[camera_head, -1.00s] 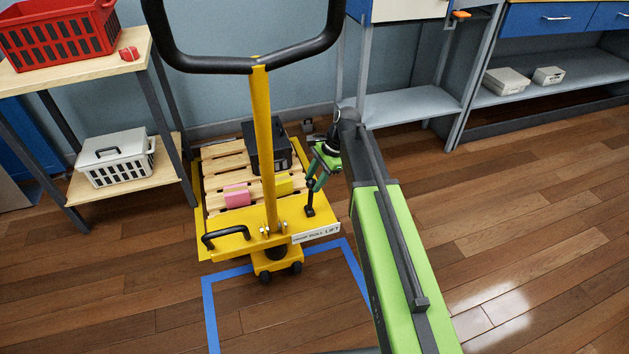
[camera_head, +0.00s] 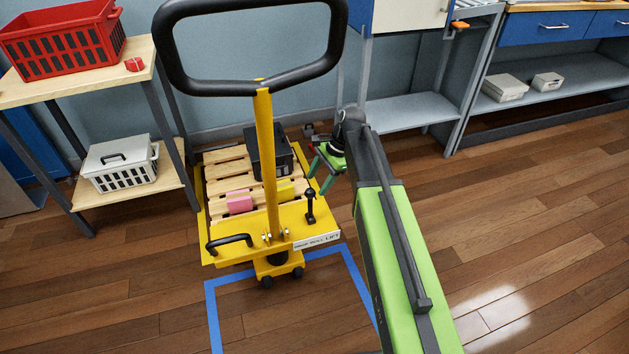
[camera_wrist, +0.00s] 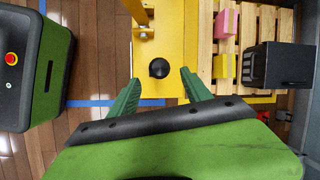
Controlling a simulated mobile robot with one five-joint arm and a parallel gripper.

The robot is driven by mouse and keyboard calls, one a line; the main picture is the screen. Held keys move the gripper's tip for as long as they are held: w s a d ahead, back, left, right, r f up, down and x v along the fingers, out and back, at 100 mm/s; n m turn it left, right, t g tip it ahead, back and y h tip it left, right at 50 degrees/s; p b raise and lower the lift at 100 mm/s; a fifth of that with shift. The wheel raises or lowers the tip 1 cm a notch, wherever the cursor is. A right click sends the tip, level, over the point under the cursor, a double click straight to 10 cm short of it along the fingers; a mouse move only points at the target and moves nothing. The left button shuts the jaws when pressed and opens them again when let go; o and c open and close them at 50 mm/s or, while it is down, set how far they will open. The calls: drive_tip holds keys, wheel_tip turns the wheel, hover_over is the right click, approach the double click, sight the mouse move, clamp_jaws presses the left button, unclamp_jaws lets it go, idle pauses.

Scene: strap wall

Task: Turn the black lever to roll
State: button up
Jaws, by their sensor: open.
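The black lever (camera_head: 310,207) stands nearly upright at the right front of the yellow pallet truck (camera_head: 225,253). Beside it is a white label strip (camera_head: 317,241); "LIFT" is readable at its right end, the other words are blurred. In the wrist view the lever's round black knob (camera_wrist: 158,68) shows from above, roughly in line with the gap between my two green fingertips. My gripper (camera_head: 318,174) is open and empty, above and slightly behind and right of the lever in the head view. It appears apart from the knob. The wrist view hides the lever's stem under the knob.
A tall yellow post (camera_head: 267,170) with a black loop handle (camera_head: 250,88) rises left of the lever. A wooden pallet (camera_head: 225,171) carries a pink block (camera_head: 240,202), a yellow block and a black box (camera_head: 265,150). A black side handle (camera_head: 228,240) sits front left. Floor at right is clear.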

drive_tip(key=p+v, duration=1)
drive_tip(key=v, duration=0.3)
drive_tip(key=shift+a, duration=0.2)
drive_tip(key=s+d+f+n+h, duration=0.1)
drive_tip(key=s+d+n+h, duration=0.1)
drive_tip(key=s+n, duration=0.5)
drive_tip(key=s+d+f+n+h, duration=0.1)
drive_tip(key=s+d+n+h, duration=0.15)
drive_tip(key=s+n, duration=0.4)
wheel_tip(320, 180, up, 21)
drive_tip(key=s+m+p, duration=0.1)
drive_tip(key=p, duration=2)
drive_tip(key=shift+s+a+r+p, duration=0.2)
drive_tip(key=shift+s+p, duration=0.1)
drive_tip(key=shift+s, duration=0.05)
